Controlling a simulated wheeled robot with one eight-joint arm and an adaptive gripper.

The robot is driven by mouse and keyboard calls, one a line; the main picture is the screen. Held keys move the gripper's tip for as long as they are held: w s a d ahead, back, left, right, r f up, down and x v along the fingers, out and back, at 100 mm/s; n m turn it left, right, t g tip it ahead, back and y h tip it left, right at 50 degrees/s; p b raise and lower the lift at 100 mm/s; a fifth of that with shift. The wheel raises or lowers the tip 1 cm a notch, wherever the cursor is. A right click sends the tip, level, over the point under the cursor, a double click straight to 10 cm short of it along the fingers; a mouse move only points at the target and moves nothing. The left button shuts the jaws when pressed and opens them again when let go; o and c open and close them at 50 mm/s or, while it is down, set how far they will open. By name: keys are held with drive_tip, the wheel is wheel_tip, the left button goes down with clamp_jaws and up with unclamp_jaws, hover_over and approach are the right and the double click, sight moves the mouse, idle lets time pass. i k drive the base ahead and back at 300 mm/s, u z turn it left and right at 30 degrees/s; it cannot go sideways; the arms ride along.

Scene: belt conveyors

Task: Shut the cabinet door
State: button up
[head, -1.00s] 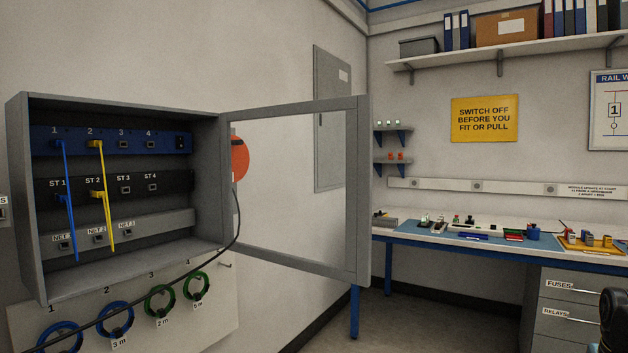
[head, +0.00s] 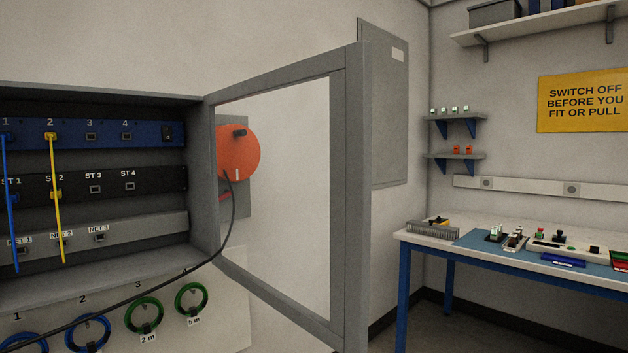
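The grey wall cabinet (head: 100,90) is at the left of the head view, and its left side runs out of the picture. Its door (head: 355,200), a grey frame around a clear pane (head: 285,130), stands wide open, hinged on the cabinet's right edge and swung out to the right. Inside are a blue panel (head: 110,142) and a black panel (head: 110,186) with a blue cable (head: 10,220) and a yellow cable (head: 57,210) plugged in. My gripper is not in view.
An orange reel (head: 238,152) on the wall shows partly through the pane. A black cable (head: 130,297) runs across below the cabinet. Coiled cables (head: 145,314) hang beneath it. A workbench (head: 480,235) stands at the right, with floor showing beside it.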

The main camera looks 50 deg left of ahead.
sight(348, 68)
drive_tip(key=i, duration=1.65)
drive_tip(key=u, duration=4.1)
drive_tip(key=i, duration=1)
drive_tip(key=z, duration=0.1)
